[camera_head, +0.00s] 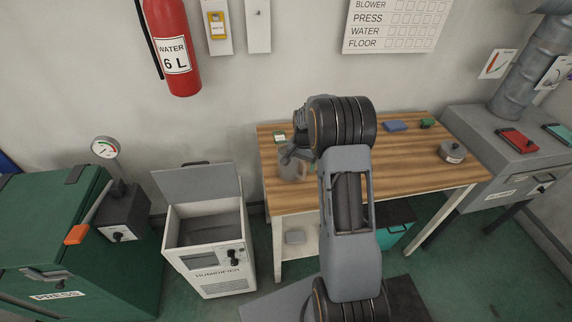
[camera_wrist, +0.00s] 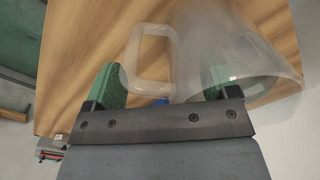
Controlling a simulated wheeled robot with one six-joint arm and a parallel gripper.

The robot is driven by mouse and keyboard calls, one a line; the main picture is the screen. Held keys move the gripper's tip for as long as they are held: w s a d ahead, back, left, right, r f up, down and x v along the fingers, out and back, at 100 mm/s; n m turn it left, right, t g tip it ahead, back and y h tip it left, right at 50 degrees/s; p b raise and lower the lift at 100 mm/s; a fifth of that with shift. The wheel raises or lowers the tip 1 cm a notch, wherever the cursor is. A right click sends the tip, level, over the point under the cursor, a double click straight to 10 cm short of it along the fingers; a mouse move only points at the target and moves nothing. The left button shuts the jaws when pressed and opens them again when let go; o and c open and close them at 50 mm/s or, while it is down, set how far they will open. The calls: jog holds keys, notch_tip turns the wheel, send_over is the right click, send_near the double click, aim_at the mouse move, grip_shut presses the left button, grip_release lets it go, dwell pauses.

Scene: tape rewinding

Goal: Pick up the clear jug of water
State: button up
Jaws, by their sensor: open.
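The clear jug (camera_head: 291,168) stands near the left end of the wooden table, partly hidden by my gripper (camera_head: 290,152) and arm. In the wrist view, the jug's see-through body (camera_wrist: 262,62) fills the upper right and its handle (camera_wrist: 173,62) points left. My gripper (camera_wrist: 164,72) is open, with green fingers. The handle lies between the fingers in the picture. The right finger shows through the jug's clear wall; I cannot tell whether either finger touches the jug. The water level is not clear.
The wooden table (camera_head: 400,180) has a blue item (camera_head: 395,126), a small green item (camera_head: 427,123) and a round grey item (camera_head: 452,151) toward the right. An open-lidded humidifier (camera_head: 215,262) and a green press (camera_head: 60,240) stand left. The table's middle right is clear.

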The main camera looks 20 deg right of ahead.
grip_shut()
dwell(0.8)
jog(key=shift+r, duration=0.1)
